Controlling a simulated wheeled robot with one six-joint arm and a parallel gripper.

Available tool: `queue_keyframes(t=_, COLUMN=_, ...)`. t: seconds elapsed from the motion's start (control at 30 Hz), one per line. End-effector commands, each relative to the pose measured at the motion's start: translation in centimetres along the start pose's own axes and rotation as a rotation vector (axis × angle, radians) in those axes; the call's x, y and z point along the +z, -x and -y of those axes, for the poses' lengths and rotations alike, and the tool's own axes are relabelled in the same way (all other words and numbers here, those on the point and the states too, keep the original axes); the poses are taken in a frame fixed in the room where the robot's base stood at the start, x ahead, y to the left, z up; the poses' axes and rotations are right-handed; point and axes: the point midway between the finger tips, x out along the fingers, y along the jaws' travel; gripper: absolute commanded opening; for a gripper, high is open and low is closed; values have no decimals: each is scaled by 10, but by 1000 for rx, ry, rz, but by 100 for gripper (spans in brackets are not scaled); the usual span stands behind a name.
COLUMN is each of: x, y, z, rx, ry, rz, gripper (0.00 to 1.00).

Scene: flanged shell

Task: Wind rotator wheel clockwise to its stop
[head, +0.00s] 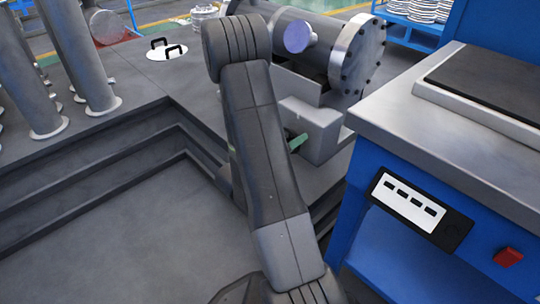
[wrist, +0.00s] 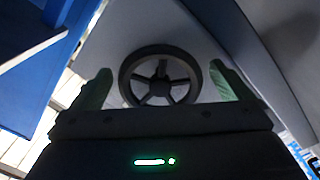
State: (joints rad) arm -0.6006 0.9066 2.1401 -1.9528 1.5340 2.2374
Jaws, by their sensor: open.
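The rotator wheel (wrist: 160,52) is a dark spoked handwheel on a grey panel, seen in the wrist view between and beyond my fingertips. My gripper (wrist: 160,88) has two green fingers spread wide, one on each side of the wheel in the picture. I cannot tell whether they touch its rim. In the head view my arm hides the wheel and most of the gripper; a green finger (head: 297,143) shows beside the grey base under the flanged shell (head: 358,58).
A blue workbench (head: 440,135) with a grey top stands close on the right. Stepped dark ledges (head: 110,165) run along the left. Grey upright cylinders (head: 75,55) stand at the back left.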

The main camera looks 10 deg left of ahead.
Motion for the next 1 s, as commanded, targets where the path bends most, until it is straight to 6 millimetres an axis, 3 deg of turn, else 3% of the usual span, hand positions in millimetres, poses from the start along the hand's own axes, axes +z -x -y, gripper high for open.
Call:
queue_keyframes(t=0.6, x=-1, y=88, z=0, rx=-5, ry=4, rz=-6, gripper=99)
queue_keyframes(t=1.0, x=0, y=125, z=0, rx=-2, ry=3, rz=-2, gripper=99)
